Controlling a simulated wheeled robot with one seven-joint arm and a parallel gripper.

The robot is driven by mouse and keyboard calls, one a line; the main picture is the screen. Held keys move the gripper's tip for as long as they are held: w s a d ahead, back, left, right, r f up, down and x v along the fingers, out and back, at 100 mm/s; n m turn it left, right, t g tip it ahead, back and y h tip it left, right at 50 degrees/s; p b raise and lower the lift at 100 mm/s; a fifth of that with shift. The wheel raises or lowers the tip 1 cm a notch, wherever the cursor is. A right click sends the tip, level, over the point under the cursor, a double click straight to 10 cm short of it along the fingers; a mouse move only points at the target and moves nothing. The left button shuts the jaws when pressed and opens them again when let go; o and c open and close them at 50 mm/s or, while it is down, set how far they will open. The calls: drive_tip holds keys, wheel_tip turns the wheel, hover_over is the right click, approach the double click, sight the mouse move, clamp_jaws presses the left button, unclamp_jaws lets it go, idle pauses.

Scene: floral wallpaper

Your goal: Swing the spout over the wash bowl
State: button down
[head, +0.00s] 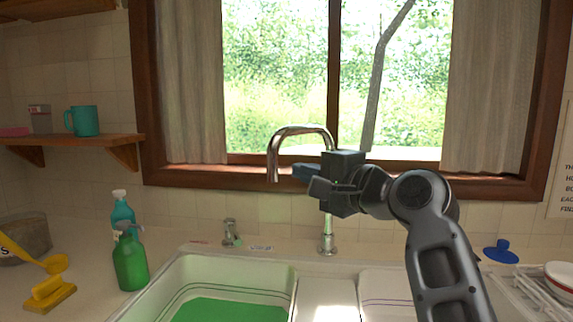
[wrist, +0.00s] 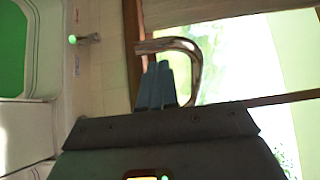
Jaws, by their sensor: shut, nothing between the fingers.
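The chrome spout (head: 298,131) arches up from its base (head: 327,240) behind the sink, with its open end pointing down and to the left. It also shows in the wrist view (wrist: 192,62). The wash bowl (head: 225,270) is the white basin at the left with a green bottom; its edge shows in the wrist view (wrist: 40,50). My gripper (head: 306,173) is shut and empty, its blue fingertips beside the spout's arch at about the height of its open end. In the wrist view the fingers (wrist: 160,84) lie close to the spout; I cannot tell whether they touch.
A tap handle (head: 231,233) stands behind the bowl. A green bottle (head: 129,262) and a teal bottle (head: 121,212) stand left of the sink. A yellow brush (head: 48,290) lies at far left. A dish rack (head: 530,295) is at right. The window (head: 335,80) is behind.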

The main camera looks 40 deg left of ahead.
sight(268, 164)
drive_tip(key=shift+p+x, duration=0.3)
drive_tip(key=shift+x, duration=2.5)
drive_tip(key=shift+a+r+p, duration=0.1)
drive_tip(key=shift+a+p, duration=0.15)
drive_tip(key=shift+p, duration=0.1)
drive_tip(key=shift+m+t+h, duration=0.3)
drive_tip(key=shift+m+t, duration=0.3)
drive_tip(key=shift+t, duration=0.3)
drive_tip(key=a+p, duration=0.1)
drive_tip(key=a, duration=0.3)
drive_tip(key=shift+p, duration=0.3)
drive_tip(key=shift+s+a, duration=0.1)
drive_tip(key=shift+a, duration=0.1)
drive_tip(key=shift+s, duration=0.1)
